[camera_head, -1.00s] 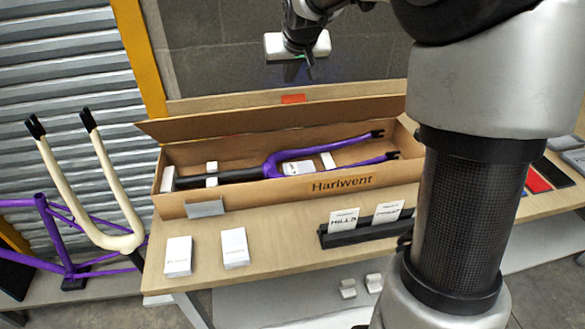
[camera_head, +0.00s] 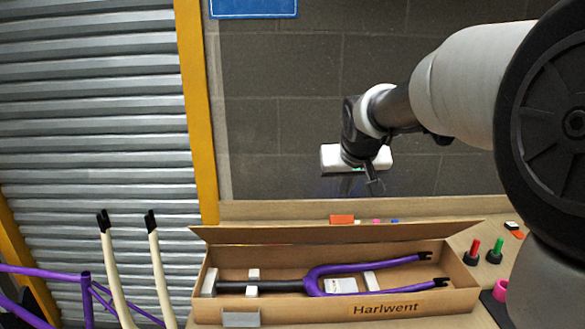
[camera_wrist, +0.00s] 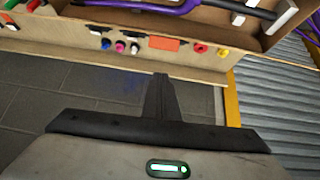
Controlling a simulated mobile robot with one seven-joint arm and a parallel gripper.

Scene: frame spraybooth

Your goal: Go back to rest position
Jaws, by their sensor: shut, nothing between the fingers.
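My gripper (camera_head: 360,186) hangs in the air above and behind the open box, in front of the grey block wall. It is shut and empty, with its fingers pressed together. It also shows in the wrist view (camera_wrist: 161,82), its fingers together as one dark strip. Nothing touches it. Below it, the cardboard box marked Harlwent (camera_head: 330,310) stands open on the bench. A purple fork (camera_head: 330,270) with a dark steerer lies in the box with several white blocks and a white card.
A cream fork (camera_head: 118,280) and a purple frame (camera_head: 87,300) stand at the lower left before the roller shutter (camera_head: 90,120). Red (camera_head: 475,248) and green (camera_head: 495,252) small items stand right of the box. An orange block (camera_head: 342,220) sits behind it. The air around my gripper is free.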

